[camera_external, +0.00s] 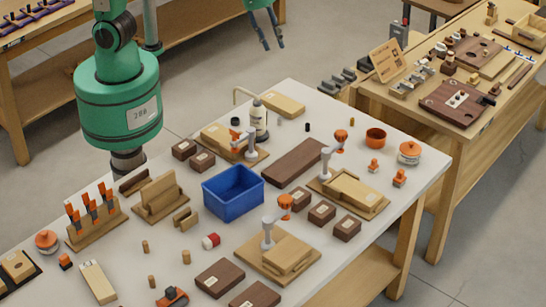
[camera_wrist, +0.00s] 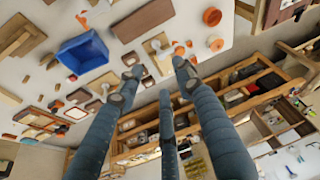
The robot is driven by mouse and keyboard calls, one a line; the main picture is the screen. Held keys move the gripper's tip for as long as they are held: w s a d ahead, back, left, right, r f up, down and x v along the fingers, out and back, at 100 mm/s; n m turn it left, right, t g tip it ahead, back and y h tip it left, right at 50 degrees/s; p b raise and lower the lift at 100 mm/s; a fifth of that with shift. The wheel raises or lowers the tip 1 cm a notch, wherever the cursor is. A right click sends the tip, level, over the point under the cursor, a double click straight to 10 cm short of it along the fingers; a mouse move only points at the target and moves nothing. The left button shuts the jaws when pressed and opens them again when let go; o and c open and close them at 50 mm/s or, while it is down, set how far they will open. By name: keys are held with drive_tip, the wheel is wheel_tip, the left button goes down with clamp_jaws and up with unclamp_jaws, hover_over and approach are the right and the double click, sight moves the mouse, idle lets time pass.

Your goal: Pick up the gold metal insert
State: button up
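My gripper (camera_external: 273,45) hangs at the top of the external view, above the floor behind the white table. In the wrist view its long grey-blue fingers (camera_wrist: 157,72) are spread apart with nothing between them. I cannot make out the gold metal insert for certain. Small tan-gold cylinders stand on the front left part of the white table: one (camera_external: 145,246), another (camera_external: 186,257) and a third (camera_external: 152,281). A further small brownish-gold piece (camera_external: 352,121) stands near the back edge. They are too small to tell metal from wood. My gripper is well away from all of them.
The white table (camera_external: 390,210) is crowded. A blue bin (camera_external: 233,191) stands mid-table among dark blocks and wooden fixtures. White clamps with orange knobs (camera_external: 285,203) and a white bottle (camera_external: 258,120) rise above the surface. A wooden bench (camera_external: 440,125) stands at right.

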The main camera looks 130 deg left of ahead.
drive_tip(key=w+a+f+n, duration=0.1)
drive_tip(key=w+a+f, duration=0.1)
drive_tip(key=a+f, duration=1.2)
drive_tip(key=w+a+f+n+g+p, duration=0.1)
drive_tip(key=w+a+f+n, duration=0.1)
drive_tip(key=a+f, duration=1.3)
drive_tip(key=shift+w+a+y, duration=0.3)
drive_tip(key=shift+w+a, duration=0.45)
drive_tip(key=shift+a, duration=0.05)
drive_tip(key=shift+f, duration=0.1)
hover_over(352, 122)
drive_tip(key=s, duration=0.2)
drive_tip(key=shift+s+d+f+b, duration=0.1)
drive_tip(key=shift+f+b, duration=0.1)
drive_tip(key=shift+f, duration=1.85)
drive_tip(key=shift+d+f+b, duration=0.1)
drive_tip(key=shift+f+b, duration=0.1)
drive_tip(key=shift+f, duration=1.8)
drive_tip(key=shift+b+x, duration=0.35)
drive_tip(key=shift+x, duration=2.25)
